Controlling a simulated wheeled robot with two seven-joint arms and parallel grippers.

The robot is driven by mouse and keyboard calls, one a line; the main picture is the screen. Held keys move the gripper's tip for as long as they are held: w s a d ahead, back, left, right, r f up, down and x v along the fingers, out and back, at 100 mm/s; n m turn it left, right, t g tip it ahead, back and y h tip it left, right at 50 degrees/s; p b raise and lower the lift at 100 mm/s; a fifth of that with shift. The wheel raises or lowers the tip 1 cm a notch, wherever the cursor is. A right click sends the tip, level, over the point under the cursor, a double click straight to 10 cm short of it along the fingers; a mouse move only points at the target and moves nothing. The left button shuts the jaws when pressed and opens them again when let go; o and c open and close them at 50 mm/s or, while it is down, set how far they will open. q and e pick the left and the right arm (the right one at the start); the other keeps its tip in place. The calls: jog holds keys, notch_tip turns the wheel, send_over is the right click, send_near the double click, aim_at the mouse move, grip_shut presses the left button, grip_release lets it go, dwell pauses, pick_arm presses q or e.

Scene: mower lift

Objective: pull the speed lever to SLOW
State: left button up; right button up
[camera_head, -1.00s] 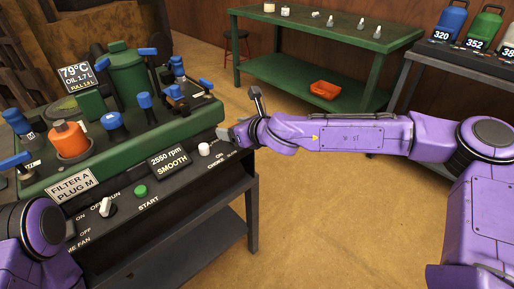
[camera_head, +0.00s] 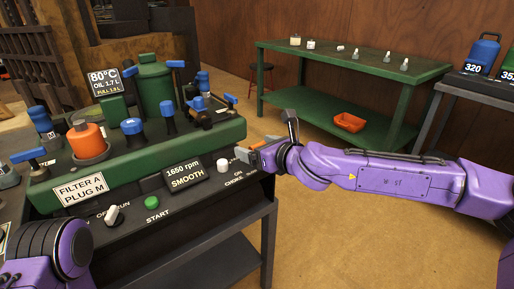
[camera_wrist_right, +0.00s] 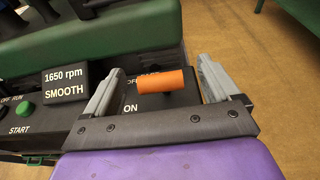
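The speed lever's orange handle (camera_wrist_right: 163,81) lies between my right gripper's fingers in the right wrist view, above the black panel. My right gripper (camera_wrist_right: 160,80) is open around it, with a gap at the handle's left end. I cannot tell whether the right finger touches it. In the head view my right gripper (camera_head: 247,153) is at the panel's right end, with a bit of orange showing at it. The lever's FAST and SLOW marks are hidden. The rpm display (camera_head: 184,174) reads 1650 rpm, SMOOTH. My left gripper is out of view.
A white choke knob (camera_head: 222,165), a green START button (camera_head: 152,202) and a run switch (camera_head: 113,214) are on the panel. The green engine tray (camera_head: 215,133) with blue-handled parts stands behind. A green table (camera_head: 400,68) is at the back; open floor lies at right.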

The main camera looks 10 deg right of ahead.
jog(key=p+v, duration=0.1)
jog(key=v, duration=0.9)
jog(key=shift+s+d+p, duration=0.2)
jog(key=shift+s+p, duration=0.05)
jog(key=shift+p, duration=0.05)
